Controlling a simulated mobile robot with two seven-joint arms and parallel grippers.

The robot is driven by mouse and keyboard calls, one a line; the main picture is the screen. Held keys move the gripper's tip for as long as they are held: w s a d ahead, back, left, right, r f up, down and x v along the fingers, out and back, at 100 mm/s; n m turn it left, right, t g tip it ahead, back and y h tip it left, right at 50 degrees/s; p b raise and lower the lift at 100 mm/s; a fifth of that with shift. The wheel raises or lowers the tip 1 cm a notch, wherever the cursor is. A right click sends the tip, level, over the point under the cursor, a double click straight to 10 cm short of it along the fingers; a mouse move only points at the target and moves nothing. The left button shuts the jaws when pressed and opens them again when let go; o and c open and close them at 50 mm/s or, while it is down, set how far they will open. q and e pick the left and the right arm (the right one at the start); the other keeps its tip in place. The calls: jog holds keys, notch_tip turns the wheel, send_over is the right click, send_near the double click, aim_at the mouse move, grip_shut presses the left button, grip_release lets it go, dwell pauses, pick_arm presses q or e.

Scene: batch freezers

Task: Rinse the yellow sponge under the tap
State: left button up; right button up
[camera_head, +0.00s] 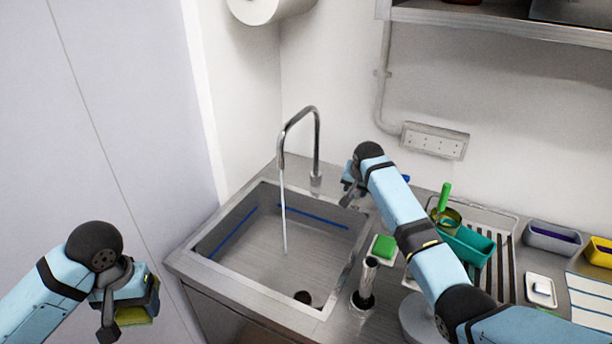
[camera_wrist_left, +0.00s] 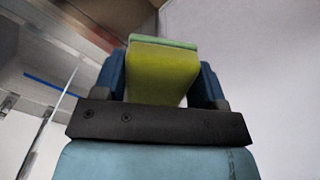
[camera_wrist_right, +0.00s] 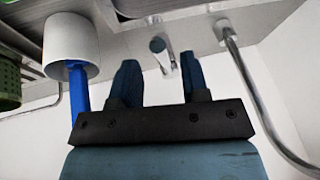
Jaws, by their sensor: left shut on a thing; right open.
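My left gripper (camera_head: 128,312) is shut on the yellow sponge (camera_head: 138,316), left of the sink and outside its rim. In the left wrist view the yellow sponge (camera_wrist_left: 160,75), with a green layer on its end, sits between the two fingers. The tap (camera_head: 317,145) arches over the sink (camera_head: 205,262), and a thin stream of water (camera_head: 284,215) falls into the basin. My right gripper (camera_head: 350,194) is open beside the tap's base. In the right wrist view a small metal lever (camera_wrist_right: 158,46) shows between its fingers; I cannot tell whether they touch it.
A green sponge on a white dish (camera_head: 384,246) and a steel cylinder (camera_head: 368,282) stand right of the sink. Beyond are a teal container (camera_head: 466,246), a drying rack (camera_head: 507,225) and a grey container (camera_head: 552,238). The space between the left gripper and the sink looks clear.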

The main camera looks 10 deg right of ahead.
jog(key=v, duration=0.7)
jog(key=shift+s+r, duration=0.15)
jog(key=shift+r, duration=0.2)
jog(key=shift+f, duration=0.1)
